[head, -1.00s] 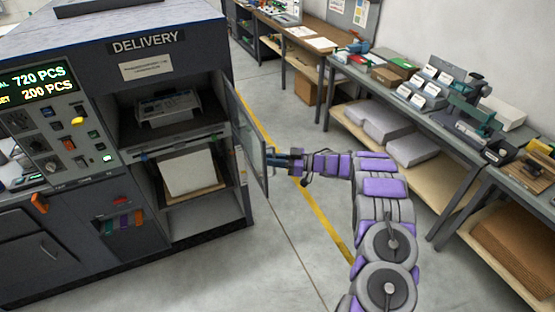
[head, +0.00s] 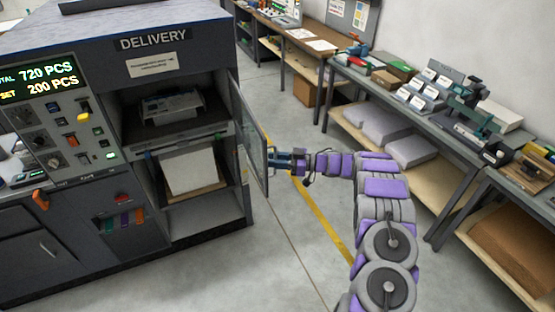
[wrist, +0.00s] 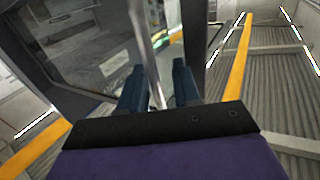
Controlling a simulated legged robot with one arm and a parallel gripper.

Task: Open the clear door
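The clear door (head: 251,130) of the delivery cabinet (head: 152,75) stands swung outward, hinged on the right side of the opening. It has a dark frame and a see-through pane. My gripper (head: 276,160) is at the door's outer face, close to its free edge. In the wrist view the door pane (wrist: 85,45) fills the upper left. My two blue fingers (wrist: 158,88) are apart there, with a thin grey upright bar (wrist: 145,45) passing between them. Gaps seem to show beside the bar, and firm contact cannot be made out.
Inside the cabinet are a grey tray unit and a pale paper stack (head: 188,171). A control panel (head: 65,125) is at the left. Workbenches (head: 425,120) with tools line the right. Grey floor with a yellow line (head: 325,220) lies clear between.

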